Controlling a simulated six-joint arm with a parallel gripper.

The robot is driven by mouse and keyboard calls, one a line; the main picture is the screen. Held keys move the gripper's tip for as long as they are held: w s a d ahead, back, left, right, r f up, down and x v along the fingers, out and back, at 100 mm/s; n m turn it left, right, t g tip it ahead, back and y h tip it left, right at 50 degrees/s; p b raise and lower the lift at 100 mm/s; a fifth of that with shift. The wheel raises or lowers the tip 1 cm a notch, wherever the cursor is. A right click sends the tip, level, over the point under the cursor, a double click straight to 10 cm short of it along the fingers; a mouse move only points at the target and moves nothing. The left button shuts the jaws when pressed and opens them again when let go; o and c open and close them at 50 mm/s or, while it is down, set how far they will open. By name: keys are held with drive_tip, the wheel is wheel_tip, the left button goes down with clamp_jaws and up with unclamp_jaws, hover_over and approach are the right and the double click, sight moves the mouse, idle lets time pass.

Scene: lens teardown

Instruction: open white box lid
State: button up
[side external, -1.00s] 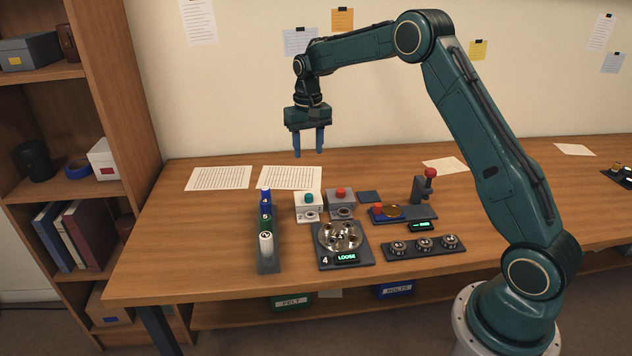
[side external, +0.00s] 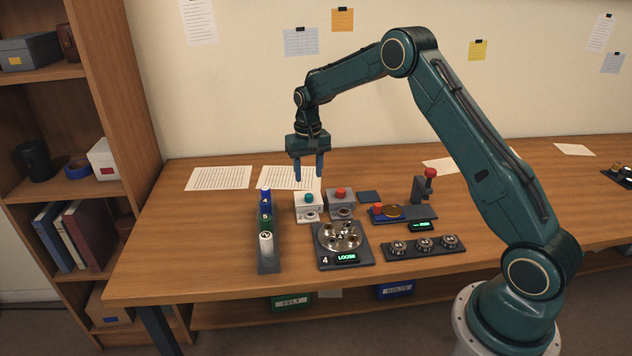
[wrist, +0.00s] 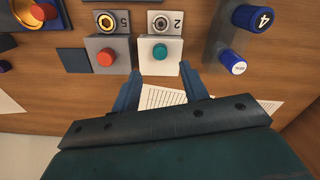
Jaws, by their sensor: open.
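The white box (side external: 307,213) stands on the table, its lid on and topped by a round teal knob (side external: 309,198). A metal ring and a "2" are on its front. In the wrist view the white box (wrist: 172,60) and its teal knob (wrist: 160,52) sit just beyond the fingertips. My gripper (side external: 309,179) points down above the box, open and empty. Its fingertips look apart from the knob. In the wrist view my gripper (wrist: 160,69) has one finger on each side of the knob's line.
A grey box (side external: 341,211) with a red knob stands close at the right. A rack (side external: 268,258) of numbered cylinders is at the left. A round fixture (side external: 340,238) marked "LOOSE" lies in front. A paper sheet (side external: 275,176) lies behind.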

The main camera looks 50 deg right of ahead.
sight(309, 195)
drive_tip(key=shift+f, duration=3.45)
clamp_jaws()
